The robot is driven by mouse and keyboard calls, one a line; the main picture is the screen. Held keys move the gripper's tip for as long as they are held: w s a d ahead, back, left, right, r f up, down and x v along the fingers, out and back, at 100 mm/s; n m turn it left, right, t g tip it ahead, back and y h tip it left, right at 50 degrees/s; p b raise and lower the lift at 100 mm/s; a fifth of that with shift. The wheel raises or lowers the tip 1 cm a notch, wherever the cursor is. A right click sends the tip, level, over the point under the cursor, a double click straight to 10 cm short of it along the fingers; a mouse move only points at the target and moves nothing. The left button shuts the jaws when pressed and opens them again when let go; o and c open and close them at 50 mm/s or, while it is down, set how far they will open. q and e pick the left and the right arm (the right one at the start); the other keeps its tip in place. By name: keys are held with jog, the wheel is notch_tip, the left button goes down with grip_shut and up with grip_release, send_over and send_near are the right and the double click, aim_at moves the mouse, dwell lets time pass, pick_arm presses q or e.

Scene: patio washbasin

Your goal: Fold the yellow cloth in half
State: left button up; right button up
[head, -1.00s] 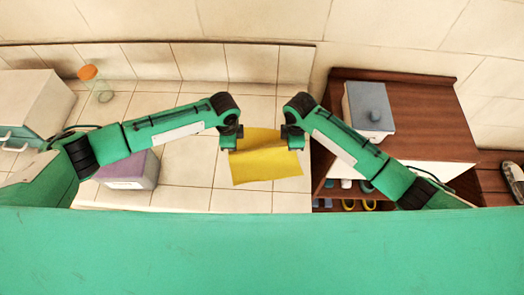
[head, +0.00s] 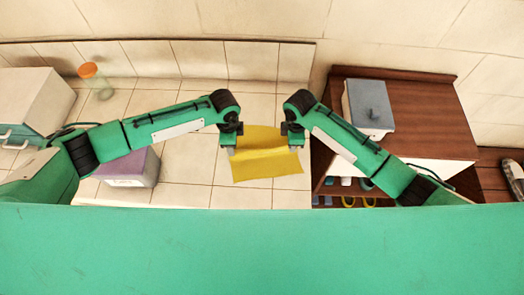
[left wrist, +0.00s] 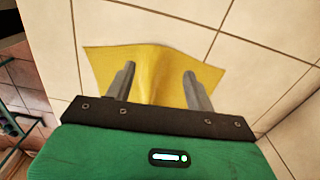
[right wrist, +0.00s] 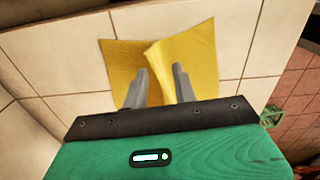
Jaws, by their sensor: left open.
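The yellow cloth (head: 268,164) lies creased on the tiled counter between my two grippers, with a raised ridge across it. In the left wrist view the cloth (left wrist: 155,70) rises to a ridge between the fingers. My left gripper (head: 231,150) is over its left edge; its two fingers (left wrist: 158,75) are apart. My right gripper (head: 294,146) is at its right edge. In the right wrist view its fingers (right wrist: 161,73) stand nearer together, with a ridge of cloth (right wrist: 190,50) between them; whether they grip it is unclear.
A purple-topped box (head: 130,168) and an orange-lidded jar (head: 97,82) stand to the left, near a white cabinet (head: 30,100). A grey-lidded box (head: 370,108) stands on the brown wooden shelf unit (head: 430,120) at right. Tiles around the cloth are clear.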

jog(key=o, duration=1.3)
pick_arm(q)
jog(key=shift+r+p, duration=2.05)
pick_arm(e)
jog(key=shift+r, duration=2.75)
